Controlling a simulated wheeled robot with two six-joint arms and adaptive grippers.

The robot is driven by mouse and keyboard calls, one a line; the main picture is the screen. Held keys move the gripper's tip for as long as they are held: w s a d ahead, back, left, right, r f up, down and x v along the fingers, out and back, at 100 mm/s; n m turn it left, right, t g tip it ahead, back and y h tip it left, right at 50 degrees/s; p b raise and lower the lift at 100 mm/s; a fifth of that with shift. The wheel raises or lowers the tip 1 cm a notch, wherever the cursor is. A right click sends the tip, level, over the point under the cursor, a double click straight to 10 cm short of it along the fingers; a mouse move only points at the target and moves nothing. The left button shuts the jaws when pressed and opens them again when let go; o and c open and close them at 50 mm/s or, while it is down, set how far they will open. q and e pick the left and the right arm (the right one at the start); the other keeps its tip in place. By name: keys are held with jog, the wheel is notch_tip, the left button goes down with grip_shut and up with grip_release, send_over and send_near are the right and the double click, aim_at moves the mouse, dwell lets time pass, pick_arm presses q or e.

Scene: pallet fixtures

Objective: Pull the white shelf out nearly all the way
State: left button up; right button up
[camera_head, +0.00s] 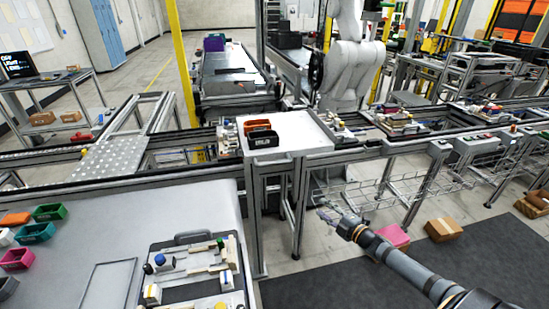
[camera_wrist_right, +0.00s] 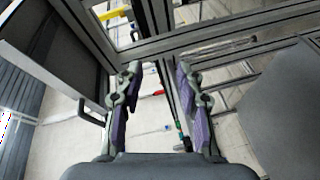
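The white shelf (camera_head: 310,133) is a flat white top on a grey metal frame, in the middle of the head view. Its front juts out from the conveyor line. My right gripper (camera_head: 328,213) is to the right of the shelf's frame and lower in the picture, apart from it. In the right wrist view my right gripper (camera_wrist_right: 159,70) is open, with nothing between its purple-padded fingers. A dark panel with a pale edge and a black handle (camera_wrist_right: 88,112) lies left of the fingers there. I cannot tell if it belongs to the shelf. My left gripper is not in view.
An orange bin (camera_head: 257,126) and a black bin (camera_head: 263,139) stand on the shelf. A pale table (camera_head: 75,262) with a fixture pallet and coloured bins is at front left. Wire baskets (camera_head: 385,188) and boxes (camera_head: 443,229) are to the right. The dark mat ahead is partly clear.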

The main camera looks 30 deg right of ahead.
jog(key=w+a+r+n+t+y, duration=0.1)
jog(key=w+a+r+n+y, duration=0.2)
jog(key=r, duration=0.6)
jog(key=n+y, duration=0.5)
jog(key=n, duration=0.1)
send_near(274, 164)
jog(key=shift+g, duration=0.3)
jog(key=x, duration=0.9)
jog(key=shift+w+d+r, duration=0.15)
jog(key=shift+w+r, duration=0.1)
jog(key=shift+w, duration=0.3)
jog(key=shift+w+a+f, duration=0.1)
jog(key=shift+w+a, duration=0.15)
grip_shut()
